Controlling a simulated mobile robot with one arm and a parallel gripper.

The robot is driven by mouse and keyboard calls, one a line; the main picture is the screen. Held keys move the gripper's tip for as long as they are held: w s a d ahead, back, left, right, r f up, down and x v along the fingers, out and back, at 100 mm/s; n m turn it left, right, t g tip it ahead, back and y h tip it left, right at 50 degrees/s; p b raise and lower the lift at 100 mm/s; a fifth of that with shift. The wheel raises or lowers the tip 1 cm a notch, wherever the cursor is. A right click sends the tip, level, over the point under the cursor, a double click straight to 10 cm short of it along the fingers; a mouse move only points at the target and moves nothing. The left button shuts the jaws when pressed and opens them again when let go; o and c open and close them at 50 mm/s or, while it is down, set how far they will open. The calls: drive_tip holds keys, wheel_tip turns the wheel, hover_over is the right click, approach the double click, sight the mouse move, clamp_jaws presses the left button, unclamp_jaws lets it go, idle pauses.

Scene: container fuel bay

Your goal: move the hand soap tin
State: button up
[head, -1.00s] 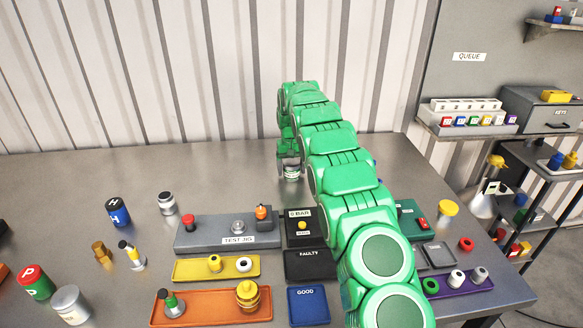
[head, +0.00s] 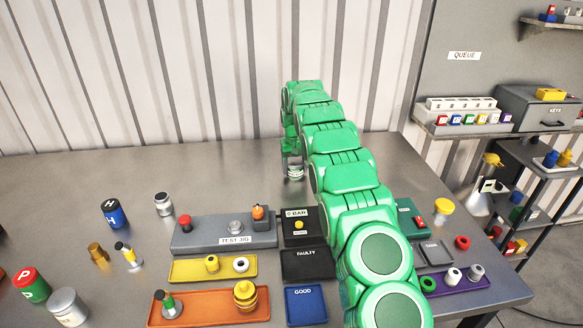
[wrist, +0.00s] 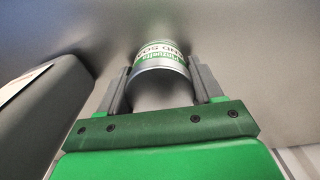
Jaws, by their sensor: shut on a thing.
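The hand soap tin (wrist: 160,58) is a silver can with a green and white label, partly readable in the wrist view. My gripper (wrist: 160,85) has its two grey fingers on either side of the tin and is shut on it. In the head view the tin (head: 295,171) shows below my gripper (head: 293,160), near the back of the metal table, behind the test jig. Whether the tin touches the table is hard to tell. My green arm hides part of the table to the right.
The grey test jig (head: 205,243) stands in front of the tin, with the black 8 BAR tray (head: 290,238) beside it. A black FAULTY tray (head: 306,276) and blue GOOD tray (head: 318,308) lie nearer. The table's back left is clear.

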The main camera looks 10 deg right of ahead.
sight(295, 161)
drive_tip(key=o, duration=1.2)
drive_tip(key=shift+o, duration=0.2)
drive_tip(key=shift+r, duration=3.9)
